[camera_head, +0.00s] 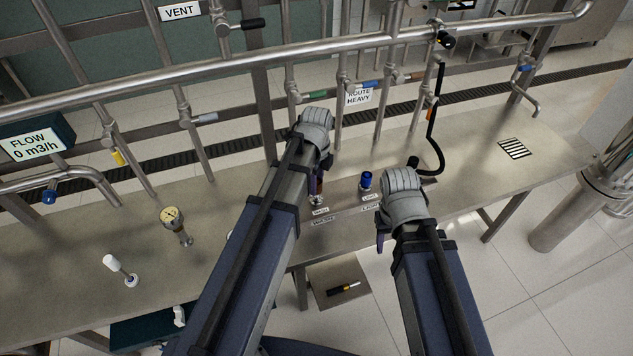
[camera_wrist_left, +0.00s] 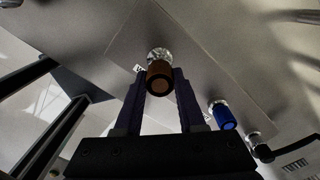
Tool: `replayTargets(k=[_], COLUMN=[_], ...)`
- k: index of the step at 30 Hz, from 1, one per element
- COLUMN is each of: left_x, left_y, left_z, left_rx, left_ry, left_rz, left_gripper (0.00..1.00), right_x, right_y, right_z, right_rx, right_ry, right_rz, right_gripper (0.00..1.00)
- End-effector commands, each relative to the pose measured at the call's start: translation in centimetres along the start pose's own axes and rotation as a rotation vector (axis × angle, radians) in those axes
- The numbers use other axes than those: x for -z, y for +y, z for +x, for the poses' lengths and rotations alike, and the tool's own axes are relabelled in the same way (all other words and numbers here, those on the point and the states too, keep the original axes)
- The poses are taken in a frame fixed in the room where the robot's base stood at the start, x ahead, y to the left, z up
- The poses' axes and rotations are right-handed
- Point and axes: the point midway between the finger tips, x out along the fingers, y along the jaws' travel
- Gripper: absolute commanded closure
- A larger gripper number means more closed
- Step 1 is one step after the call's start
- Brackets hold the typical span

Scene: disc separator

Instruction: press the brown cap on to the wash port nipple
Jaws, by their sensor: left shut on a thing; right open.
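My left gripper (camera_wrist_left: 160,88) is shut on the brown cap (camera_wrist_left: 159,78), with one dark finger on each side of it. In the left wrist view the cap lines up with the metal wash port nipple (camera_wrist_left: 159,54) and overlaps its end. I cannot tell how far the cap sits on it. In the head view the brown cap (camera_head: 319,187) shows only partly beside my left gripper (camera_head: 318,182), above the nipple (camera_head: 317,200) and its label. My right gripper (camera_head: 382,240) is open and empty, near the bench's front edge.
A blue cap (camera_head: 366,180) stands on the neighbouring port; it also shows in the left wrist view (camera_wrist_left: 224,117). A black hose (camera_head: 437,150) curves down behind my right gripper.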

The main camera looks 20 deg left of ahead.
Motion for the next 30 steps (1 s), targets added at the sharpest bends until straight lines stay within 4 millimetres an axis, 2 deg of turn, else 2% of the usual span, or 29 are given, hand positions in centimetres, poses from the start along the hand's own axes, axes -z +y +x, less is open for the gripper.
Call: replayTargets(k=[30], left_x=[0.0], left_y=[0.0], left_z=[2.3], left_rx=[0.000], left_ry=[0.000], left_rz=[0.000], left_gripper=[1.00], right_x=[0.1], right_y=[-0.2], right_z=[2.3], right_rx=[0.000], right_ry=[0.000], right_rz=[0.000], right_gripper=[0.50])
